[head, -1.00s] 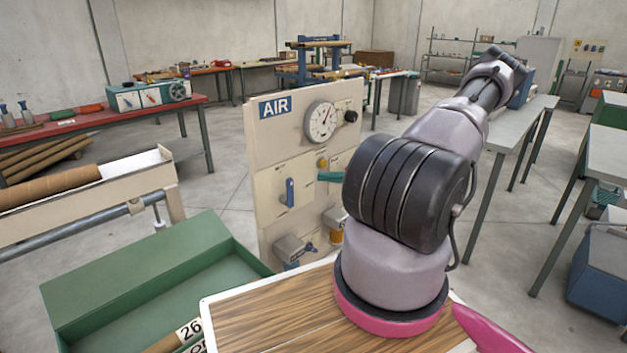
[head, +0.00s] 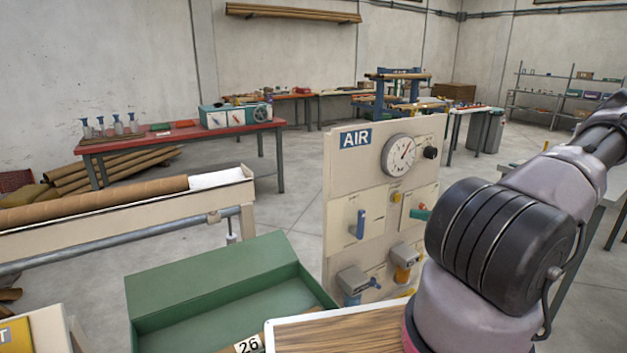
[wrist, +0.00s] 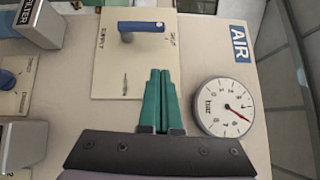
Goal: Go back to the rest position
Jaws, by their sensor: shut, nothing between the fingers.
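My gripper (wrist: 162,78) shows in the wrist view with its two green fingers shut together and nothing between them. It is in front of the cream AIR panel (head: 343,198), between the plate with the blue supply handle (wrist: 141,27) and the round pressure gauge (wrist: 224,107). In the head view a green fingertip (head: 420,214) shows beside the panel's right part, and my arm hides the rest of the gripper. The gauge (head: 398,156) and the blue lever (head: 357,224) on the panel show clearly there. I cannot tell whether the fingers touch the panel.
A green open tray (head: 225,292) stands left of the panel, with a cardboard tube marked 26 by it. A winder trough with a brown tube (head: 95,202) lies at the left. A red bench (head: 180,138) stands behind. Open floor lies between the benches.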

